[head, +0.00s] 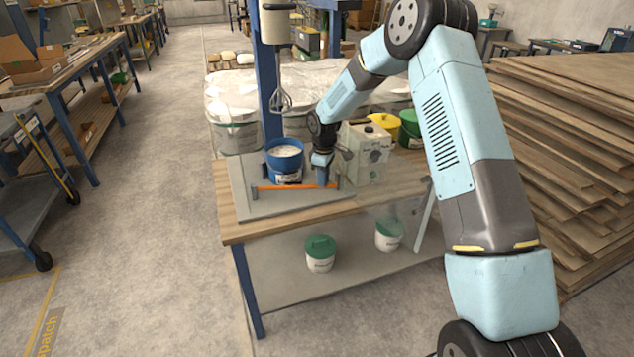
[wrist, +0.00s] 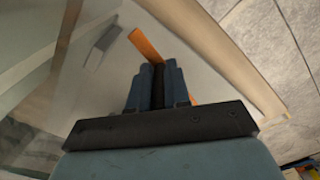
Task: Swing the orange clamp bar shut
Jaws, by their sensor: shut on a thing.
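The orange clamp bar (head: 290,187) spans left to right in front of a blue bucket (head: 284,158) of white material, above the grey base plate (head: 250,204) on the bench. My gripper (head: 322,180) is at the bar's right part, to the right of the bucket. In the wrist view the orange bar (wrist: 146,45) sticks out beyond my gripper (wrist: 157,68), whose fingers are shut around it. The middle of the bar is hidden by the fingers there. Whether the bar's left end is latched cannot be told.
A mixer whisk (head: 281,100) hangs above the bucket from a blue post. White tubs with green lids (head: 320,253) sit on the lower shelf. Stacked boards (head: 560,130) lie at the right.

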